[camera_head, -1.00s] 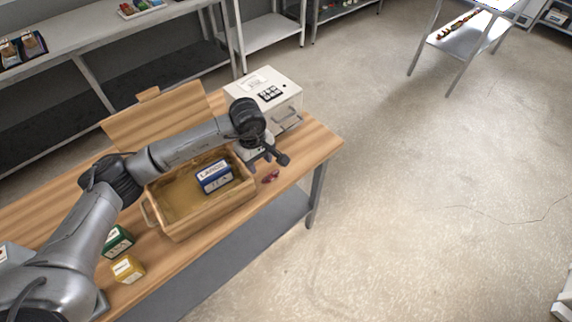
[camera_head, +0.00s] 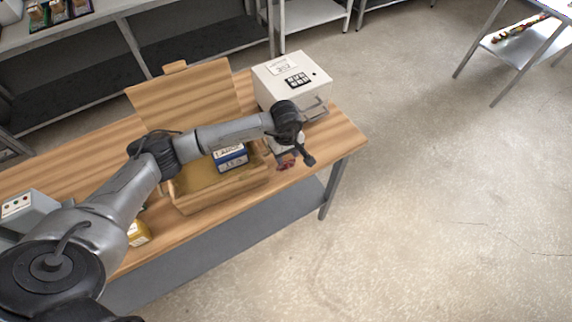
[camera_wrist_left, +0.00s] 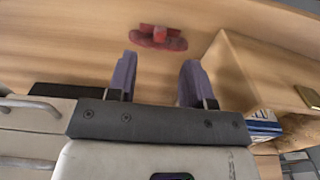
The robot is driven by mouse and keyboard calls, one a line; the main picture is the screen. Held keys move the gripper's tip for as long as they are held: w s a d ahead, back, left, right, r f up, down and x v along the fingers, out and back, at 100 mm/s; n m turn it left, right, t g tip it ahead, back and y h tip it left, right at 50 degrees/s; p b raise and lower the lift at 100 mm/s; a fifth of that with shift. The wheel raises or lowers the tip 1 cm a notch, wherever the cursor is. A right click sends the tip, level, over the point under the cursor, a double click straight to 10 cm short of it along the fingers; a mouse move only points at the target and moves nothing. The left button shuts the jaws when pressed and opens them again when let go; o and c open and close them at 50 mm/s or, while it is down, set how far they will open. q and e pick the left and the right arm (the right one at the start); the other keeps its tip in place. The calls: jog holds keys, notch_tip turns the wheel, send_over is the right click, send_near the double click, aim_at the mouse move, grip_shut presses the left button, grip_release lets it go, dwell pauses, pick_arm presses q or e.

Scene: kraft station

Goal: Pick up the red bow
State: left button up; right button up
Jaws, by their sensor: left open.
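The red bow (camera_wrist_left: 160,38) lies on the wooden table top, just beyond my left gripper's fingertips in the left wrist view. In the head view the bow (camera_head: 286,162) is at the table's front edge area, right of the wooden box, and partly hidden by my left gripper. My left gripper (camera_wrist_left: 159,65) is open, with its two fingers apart and nothing between them. The bow lines up roughly with the gap between the fingers. My right gripper is not in view.
An open wooden box (camera_head: 215,199) with a blue and white tea pack (camera_head: 231,158) stands left of the bow. A white safe-like box (camera_head: 291,80) stands behind it. The table's right end is clear.

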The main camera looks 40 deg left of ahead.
aim_at(287, 165)
pick_arm(q)
jog(key=f, duration=0.4)
jog(key=shift+s+d, duration=0.1)
jog(key=shift+d, duration=0.2)
jog(key=shift+f, duration=0.6)
jog(key=shift+a, duration=0.1)
grip_shut()
